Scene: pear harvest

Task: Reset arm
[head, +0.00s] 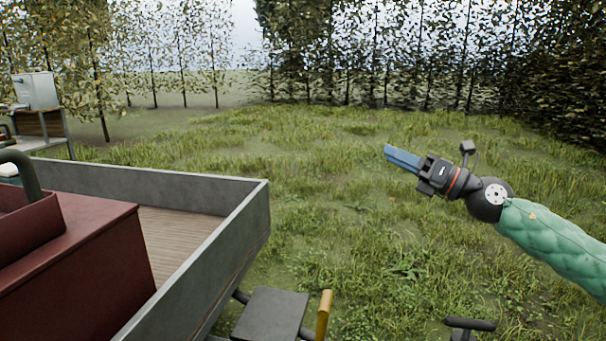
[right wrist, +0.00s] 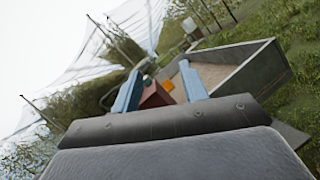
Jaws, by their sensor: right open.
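My right gripper (head: 403,158) is held out over the grass at the right of the head view, on an arm with a green padded sleeve. Its blue fingers point to the left. In the right wrist view the two blue fingers of the gripper (right wrist: 158,92) stand apart with nothing held between them. The trailer and a dark red box show far beyond the fingers there. My left gripper is not in view.
A grey-walled trailer (head: 228,237) with a wooden floor stands at the left, carrying a dark red box (head: 70,255). A dark flat plate (head: 270,315) is at its near corner. Open grass (head: 330,200) lies ahead, with tree rows (head: 400,60) behind.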

